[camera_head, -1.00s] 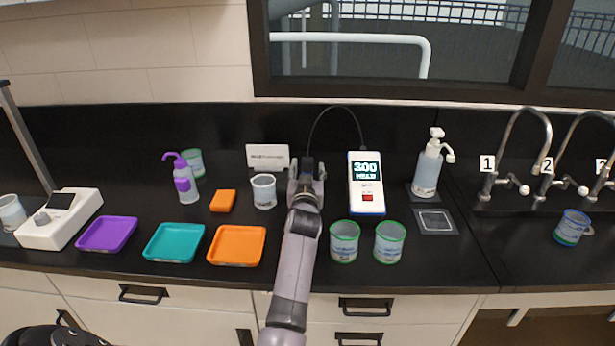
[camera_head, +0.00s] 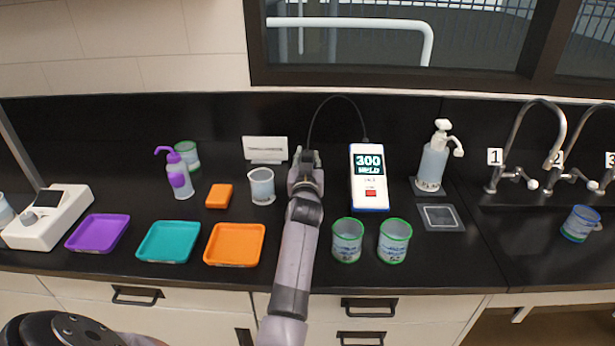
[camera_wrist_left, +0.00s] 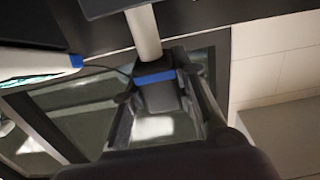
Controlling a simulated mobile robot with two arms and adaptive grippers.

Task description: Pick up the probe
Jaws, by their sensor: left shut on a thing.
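My left gripper (camera_head: 306,168) is at the back of the counter, between the clear beaker and the white meter (camera_head: 369,196). In the left wrist view its fingers are shut on the probe (camera_wrist_left: 156,78), which shows a dark body, a blue band and a pale shaft. In the head view the gripper hides most of the probe. A thin black cable (camera_head: 322,107) arches from the top of the meter to the gripper. The meter's screen reads 300 HELD. My right gripper is not in view.
A clear beaker (camera_head: 262,186) stands just left of the gripper. Two green-rimmed cups (camera_head: 348,241) stand at the front right. Purple (camera_head: 97,233), teal (camera_head: 168,242) and orange (camera_head: 234,244) trays lie front left. A soap dispenser (camera_head: 432,165) and numbered taps are to the right.

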